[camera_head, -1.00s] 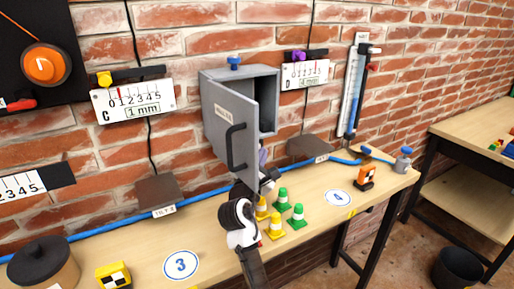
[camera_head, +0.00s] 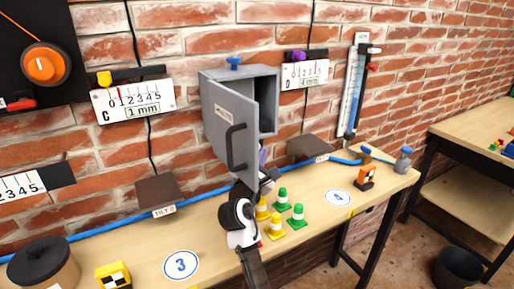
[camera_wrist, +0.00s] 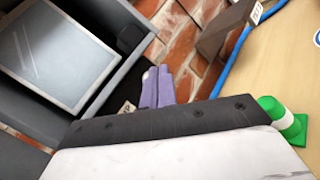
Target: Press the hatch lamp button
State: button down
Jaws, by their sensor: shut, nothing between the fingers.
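The hatch is a grey wall box (camera_head: 262,84) with its door (camera_head: 230,122) standing open toward the front; the door has a dark handle and a small label. A blue knob (camera_head: 234,62) sits on top of the box. A small tag (camera_wrist: 127,107) shows partly beside the fingers. I cannot make out the lamp button.
Green and yellow cones (camera_head: 282,212) stand on the bench (camera_head: 215,255) close to my arm. A blue hose (camera_head: 90,233) runs along the wall. Dark wedge boxes (camera_head: 158,190) flank the hatch.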

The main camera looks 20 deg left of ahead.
jog(key=shift+a, duration=0.1)
dwell(0.3)
jog(key=shift+w+a, duration=0.3)
jog(key=shift+w+a, duration=0.1)
jog(key=shift+a, duration=0.05)
dwell(0.6)
jog(key=shift+p, duration=0.3)
jog(key=shift+s+d, duration=0.4)
jog(key=shift+d, duration=0.1)
jog(key=shift+p, duration=0.3)
jog(key=s+d+p, duration=0.1)
jog(key=s+d, duration=0.2)
jog(key=d, duration=0.1)
jog(key=shift+s+d, duration=0.35)
jog(key=shift+d, duration=0.05)
jog(key=c, duration=2.2)
grip_release()
